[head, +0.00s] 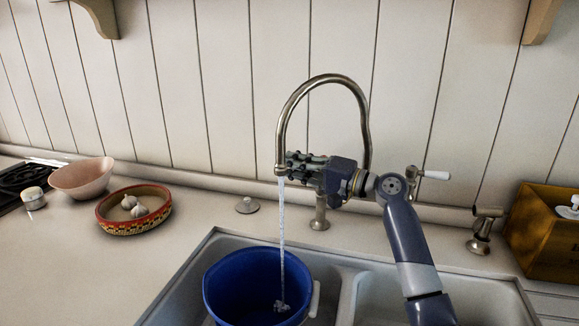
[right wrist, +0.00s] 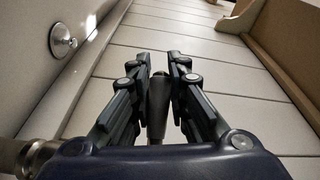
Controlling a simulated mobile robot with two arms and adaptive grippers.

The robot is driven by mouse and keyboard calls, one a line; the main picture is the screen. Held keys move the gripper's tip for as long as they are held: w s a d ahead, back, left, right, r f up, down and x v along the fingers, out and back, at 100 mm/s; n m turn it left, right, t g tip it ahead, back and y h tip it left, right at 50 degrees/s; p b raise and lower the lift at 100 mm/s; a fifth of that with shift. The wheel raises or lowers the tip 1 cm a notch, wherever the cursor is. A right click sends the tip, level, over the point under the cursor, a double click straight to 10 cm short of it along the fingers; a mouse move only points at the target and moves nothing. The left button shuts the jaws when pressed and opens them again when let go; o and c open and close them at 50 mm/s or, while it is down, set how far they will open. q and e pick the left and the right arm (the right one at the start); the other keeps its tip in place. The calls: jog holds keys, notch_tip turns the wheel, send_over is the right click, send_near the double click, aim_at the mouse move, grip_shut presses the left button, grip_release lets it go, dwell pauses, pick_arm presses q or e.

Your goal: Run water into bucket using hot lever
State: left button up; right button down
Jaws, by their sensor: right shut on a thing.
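Water (head: 283,235) runs in a thin stream from the spout of the arched metal faucet (head: 296,95) into the blue bucket (head: 225,285). The bucket stands upright in the left sink basin, cut off by the lower picture edge. My right gripper (head: 295,166) is beside the stream, under the arch. It is shut on the hot lever, whose tapered handle (right wrist: 158,103) shows between the fingers in the right wrist view. In the head view the gripper hides this handle. A second lever with a white handle (head: 436,174) sticks out right of the faucet. My left gripper is out of view.
Left on the counter are a patterned bowl with garlic (head: 108,225), a pink bowl (head: 82,178), a small jar (head: 33,198) and a stove edge (head: 12,181). A metal side fitting (head: 482,232) and a wooden box (head: 535,250) stand at the right. The sink divider (head: 350,297) is right of the bucket.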

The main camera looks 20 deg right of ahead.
jog(key=c, duration=1.4)
grip_release()
jog(key=shift+f, duration=0.25)
jog(key=shift+c, duration=0.2)
jog(key=shift+d, duration=0.1)
jog(key=shift+r, duration=0.1)
jog(key=v, duration=1.2)
